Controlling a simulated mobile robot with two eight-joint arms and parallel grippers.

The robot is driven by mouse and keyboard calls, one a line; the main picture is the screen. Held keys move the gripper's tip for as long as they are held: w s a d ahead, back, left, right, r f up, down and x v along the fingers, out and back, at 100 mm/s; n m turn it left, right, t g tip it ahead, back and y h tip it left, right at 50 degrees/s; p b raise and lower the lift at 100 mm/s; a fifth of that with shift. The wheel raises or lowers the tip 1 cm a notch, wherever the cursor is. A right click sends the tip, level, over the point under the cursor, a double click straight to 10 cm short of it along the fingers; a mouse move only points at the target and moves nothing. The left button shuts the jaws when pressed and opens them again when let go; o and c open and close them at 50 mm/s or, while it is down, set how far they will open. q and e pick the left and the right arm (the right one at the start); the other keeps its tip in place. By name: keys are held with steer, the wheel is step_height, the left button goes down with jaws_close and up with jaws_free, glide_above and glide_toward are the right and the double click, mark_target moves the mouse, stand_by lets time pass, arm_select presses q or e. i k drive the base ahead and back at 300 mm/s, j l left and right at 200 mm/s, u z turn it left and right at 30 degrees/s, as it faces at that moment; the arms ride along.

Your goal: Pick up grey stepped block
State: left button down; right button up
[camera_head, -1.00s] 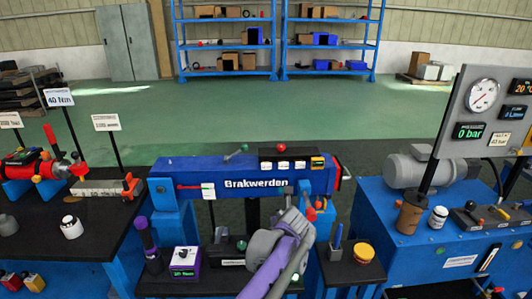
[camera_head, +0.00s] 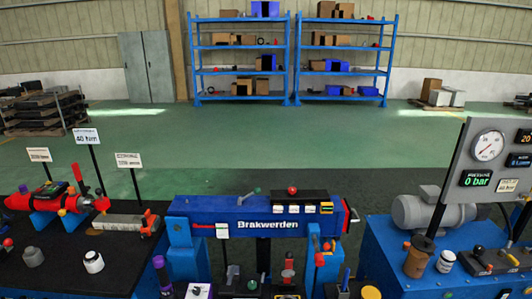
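No piece is plainly a grey stepped block. On the black left table, a small dark grey piece (camera_head: 33,257) stands near the left edge; its shape is too small to make out, so I cannot tell whether it is stepped. A long light grey bar with notches (camera_head: 122,222) lies farther back on the same table, beside a red and orange clamp (camera_head: 150,222). A white round container (camera_head: 93,262) stands to the right of the dark grey piece. Neither of my grippers shows in the head view.
A blue bench unit marked "Brakwerden" (camera_head: 262,222) stands in the middle, with several small items in front of it. A blue pump bench with a grey motor (camera_head: 430,210) and gauge panel (camera_head: 490,165) is at the right. Green floor (camera_head: 270,140) lies open behind, up to blue shelves (camera_head: 240,47).

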mark_target(33, 257)
steer(key=u, duration=1.75)
steer(key=i+j+z, duration=0.1)
steer(key=i+j, duration=0.25)
steer(key=i+j+z, duration=0.1)
steer(key=i+j, duration=0.25)
steer(key=i+j+z, duration=0.15)
steer(key=i+j, duration=0.2)
steer(key=j, duration=0.15)
steer(key=i+j+z, duration=0.1)
steer(key=i+j, duration=0.2)
steer(key=j, duration=0.15)
steer(key=i+j+z, duration=0.1)
steer(key=i+j, duration=0.2)
steer(key=j, duration=0.2)
steer(key=i+j, duration=0.4)
steer(key=i+j+z, duration=0.15)
steer(key=i+j, duration=0.2)
steer(key=j, duration=0.15)
